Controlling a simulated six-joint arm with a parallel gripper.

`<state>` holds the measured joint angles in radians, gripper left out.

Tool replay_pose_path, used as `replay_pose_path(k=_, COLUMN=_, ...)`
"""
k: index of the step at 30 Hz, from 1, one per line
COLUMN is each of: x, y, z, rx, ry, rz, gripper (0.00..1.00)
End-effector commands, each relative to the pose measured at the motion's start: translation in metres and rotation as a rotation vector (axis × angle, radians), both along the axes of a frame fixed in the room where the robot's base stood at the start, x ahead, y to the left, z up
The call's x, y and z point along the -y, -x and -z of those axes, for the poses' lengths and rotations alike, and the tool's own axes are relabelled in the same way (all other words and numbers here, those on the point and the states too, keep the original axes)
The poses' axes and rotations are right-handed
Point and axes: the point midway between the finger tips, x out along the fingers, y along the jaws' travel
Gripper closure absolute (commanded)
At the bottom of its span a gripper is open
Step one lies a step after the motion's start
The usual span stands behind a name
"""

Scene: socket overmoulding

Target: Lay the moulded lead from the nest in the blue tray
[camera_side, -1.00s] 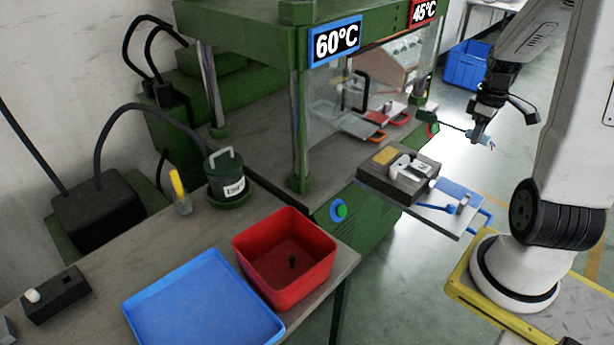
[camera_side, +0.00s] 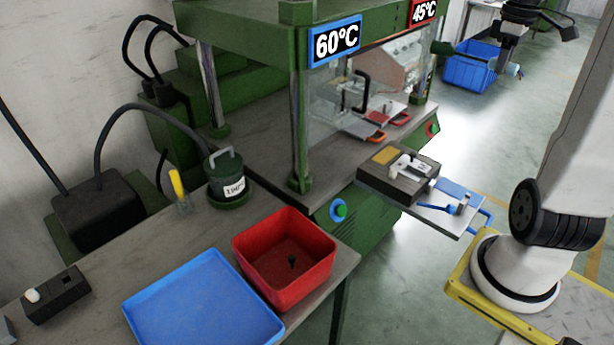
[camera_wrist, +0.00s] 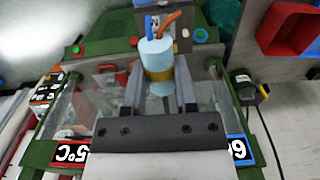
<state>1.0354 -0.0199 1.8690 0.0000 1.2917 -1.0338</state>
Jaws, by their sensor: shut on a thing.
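My gripper (camera_side: 505,58) is at the upper right of the side view, raised in front of the far floor. In the wrist view its fingers (camera_wrist: 160,92) are shut on the moulded lead (camera_wrist: 157,62), a pale blue cylinder with a yellow band and blue and orange wires at its end. In the side view the lead (camera_side: 515,70) is a small pale blue spot under the fingers. The blue tray (camera_side: 200,305) lies empty on the bench at the lower left, far from my gripper. The nest (camera_side: 398,178) is a dark block with pale fittings on the extended plate.
A pot (camera_side: 228,175) and a yellow-tipped bottle (camera_side: 180,192) stand on the bench. A blue crate (camera_side: 468,70) is on the floor.

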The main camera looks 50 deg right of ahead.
Motion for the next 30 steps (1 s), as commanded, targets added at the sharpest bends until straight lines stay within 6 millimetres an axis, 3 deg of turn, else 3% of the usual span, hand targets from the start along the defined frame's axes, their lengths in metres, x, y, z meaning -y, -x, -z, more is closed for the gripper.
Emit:
replay_pose_path(k=3, x=0.001, y=0.000, z=-0.035, rx=0.003, ry=0.005, rz=0.000, gripper=1.00)
replay_pose_path(k=13, x=0.000, y=0.000, z=-0.090, rx=0.002, ry=0.003, rz=0.000, gripper=1.00)
replay_pose_path(k=23, x=-0.021, y=-0.055, z=-0.090, rx=0.000, ry=-0.001, rz=-0.143, gripper=1.00)
replay_pose_path(k=30, x=-0.051, y=-0.107, z=-0.092, rx=0.001, ry=-0.001, rz=-0.282, gripper=1.00)
